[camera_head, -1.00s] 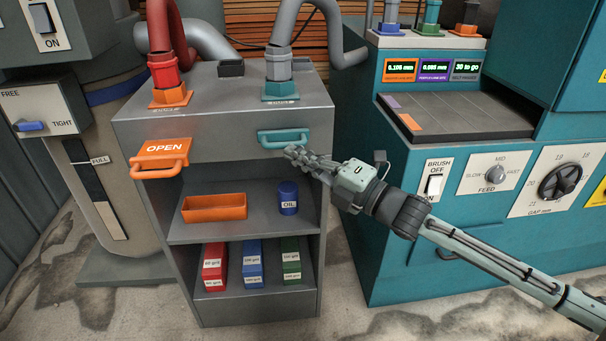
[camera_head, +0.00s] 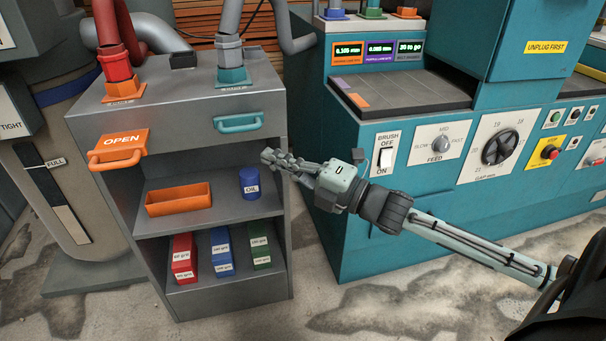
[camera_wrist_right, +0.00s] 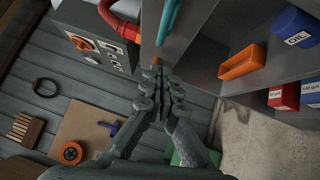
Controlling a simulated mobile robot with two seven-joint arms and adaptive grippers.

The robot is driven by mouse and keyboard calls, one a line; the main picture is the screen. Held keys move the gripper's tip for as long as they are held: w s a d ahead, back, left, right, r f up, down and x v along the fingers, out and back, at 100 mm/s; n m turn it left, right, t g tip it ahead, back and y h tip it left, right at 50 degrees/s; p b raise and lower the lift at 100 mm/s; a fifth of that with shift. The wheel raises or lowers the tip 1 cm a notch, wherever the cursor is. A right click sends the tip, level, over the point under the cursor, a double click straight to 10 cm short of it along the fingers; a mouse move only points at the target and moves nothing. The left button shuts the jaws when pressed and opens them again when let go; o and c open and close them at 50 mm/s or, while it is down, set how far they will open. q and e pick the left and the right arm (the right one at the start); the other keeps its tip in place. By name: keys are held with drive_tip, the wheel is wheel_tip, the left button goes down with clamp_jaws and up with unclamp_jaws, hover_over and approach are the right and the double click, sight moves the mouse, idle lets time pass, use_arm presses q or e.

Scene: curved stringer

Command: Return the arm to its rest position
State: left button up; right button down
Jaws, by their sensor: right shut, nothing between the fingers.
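My right gripper (camera_head: 268,156) is shut and empty. In the head view it is in front of the grey cabinet (camera_head: 196,116), to the right of and a little below the teal handle (camera_head: 240,123), apart from it. My right arm stretches in from the lower right. In the right wrist view the closed fingers (camera_wrist_right: 158,74) point up the picture, with the teal handle (camera_wrist_right: 168,18) beyond their tips. My left gripper is not in view.
The cabinet has an orange OPEN handle (camera_head: 120,144), an orange tray (camera_head: 178,198), a blue OIL can (camera_head: 249,183) and coloured grit boxes (camera_head: 221,250) on its shelves. The teal machine (camera_head: 360,240) with switches and a dial stands right. Floor is clear in front.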

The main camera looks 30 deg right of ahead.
drive_tip(key=shift+r+v, duration=0.35)
drive_tip(key=shift+v, duration=2.55)
drive_tip(key=s+d+f+m+g+h+p, duration=0.1)
drive_tip(key=s+d+f+m+g+h, duration=0.15)
drive_tip(key=f+m+h, duration=0.5)
drive_tip(key=s+d+f+m+g+h+p, duration=0.1)
drive_tip(key=d+f+m+g+h, duration=0.2)
drive_tip(key=f+m, duration=0.8)
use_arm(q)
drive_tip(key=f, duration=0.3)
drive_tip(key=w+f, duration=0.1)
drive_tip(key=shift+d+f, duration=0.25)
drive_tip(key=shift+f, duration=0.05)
use_arm(e)
drive_tip(key=s+a+f+m+g, duration=0.2)
drive_tip(key=s+a+f+g, duration=0.1)
drive_tip(key=s+f, duration=0.4)
drive_tip(key=s+a+f+m+g, duration=0.3)
drive_tip(key=s+f+g, duration=0.2)
drive_tip(key=s+f, duration=0.2)
drive_tip(key=shift+s+a+f, duration=0.35)
drive_tip(key=shift+s+f, duration=0.05)
drive_tip(key=shift+f, duration=0.6)
